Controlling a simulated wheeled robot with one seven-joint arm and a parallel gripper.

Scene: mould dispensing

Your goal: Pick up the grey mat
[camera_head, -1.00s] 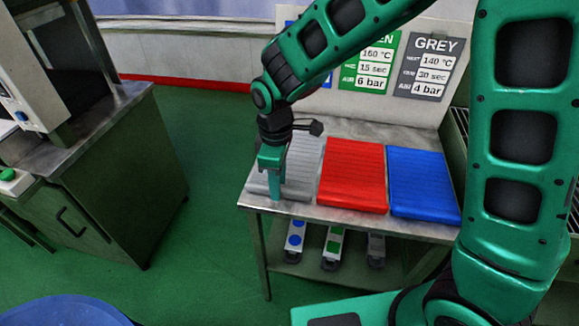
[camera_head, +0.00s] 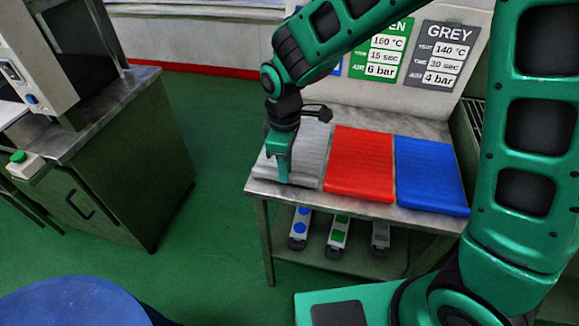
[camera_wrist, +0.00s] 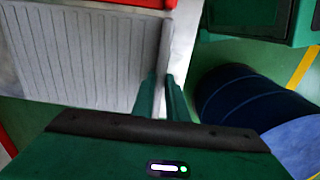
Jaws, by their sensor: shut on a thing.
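The grey mat (camera_head: 309,153) lies at the left end of the metal table, a ribbed flat slab left of the red mat. It also shows in the wrist view (camera_wrist: 85,55), filling the upper left. My gripper (camera_head: 284,178) points down at the mat's front left part. In the wrist view my gripper (camera_wrist: 161,95) has its two fingers on either side of the mat's edge, shut on it. The mat looks flat on the table; I cannot tell any gap beneath it.
A red mat (camera_head: 361,163) and a blue mat (camera_head: 430,175) lie to the right on the table (camera_head: 350,205). Several tools with coloured marks sit on the shelf below. A press cabinet (camera_head: 130,160) stands left. A blue drum (camera_head: 75,300) is at lower left; green floor between is clear.

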